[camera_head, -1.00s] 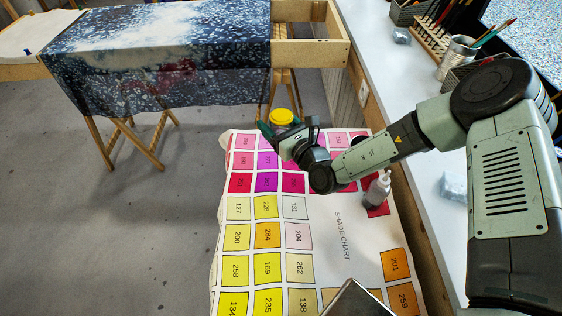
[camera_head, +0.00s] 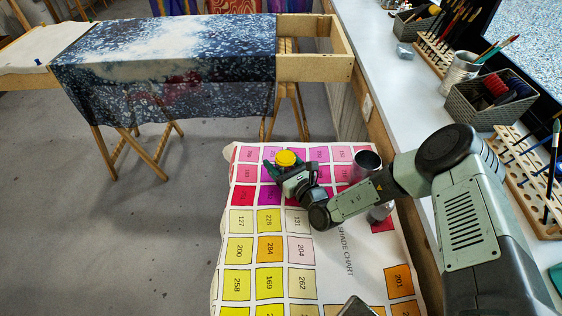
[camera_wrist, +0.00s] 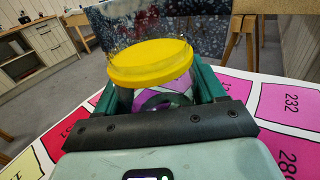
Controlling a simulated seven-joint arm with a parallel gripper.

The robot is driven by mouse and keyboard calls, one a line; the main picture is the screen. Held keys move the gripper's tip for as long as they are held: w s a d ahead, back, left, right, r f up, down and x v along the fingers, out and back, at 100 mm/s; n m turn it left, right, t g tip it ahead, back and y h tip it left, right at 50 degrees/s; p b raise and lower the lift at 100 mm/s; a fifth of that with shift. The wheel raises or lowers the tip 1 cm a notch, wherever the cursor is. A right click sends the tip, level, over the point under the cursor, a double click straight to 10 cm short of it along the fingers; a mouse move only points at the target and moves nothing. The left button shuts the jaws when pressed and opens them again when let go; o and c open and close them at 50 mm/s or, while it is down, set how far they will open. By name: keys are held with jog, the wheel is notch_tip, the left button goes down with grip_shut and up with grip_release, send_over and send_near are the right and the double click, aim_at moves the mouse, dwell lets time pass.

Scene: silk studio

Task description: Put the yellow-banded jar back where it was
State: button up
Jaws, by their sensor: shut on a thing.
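The yellow-banded jar (camera_head: 286,158) is at the far left part of the shade chart in the head view. In the wrist view its wide yellow band (camera_wrist: 150,62) is tilted, with clear glass beside it. My gripper (camera_head: 284,169) is shut on the jar, with a green finger on each side of it. The fingers also show in the wrist view (camera_wrist: 153,92). The jar's lower part is mostly hidden by my gripper. I cannot tell whether it touches the chart.
The shade chart (camera_head: 320,283) covers the table. A metal cup (camera_head: 365,163) stands right of my gripper, and a bottle (camera_head: 381,211) is partly behind my arm. A counter (camera_head: 400,88) with baskets and brushes runs along the right. A cloth-draped frame (camera_head: 170,60) stands beyond.

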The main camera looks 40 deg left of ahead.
jog(key=o, duration=1.3)
jog(key=shift+f, duration=0.15)
jog(key=shift+c, duration=0.2)
jog(key=shift+r, duration=0.2)
jog(key=d, duration=0.4)
jog(key=s+d, duration=0.1)
jog(key=d, duration=0.3)
jog(key=s+d, duration=0.1)
jog(key=d, duration=0.2)
jog(key=shift+s+d, duration=0.15)
jog(key=shift+d, duration=0.25)
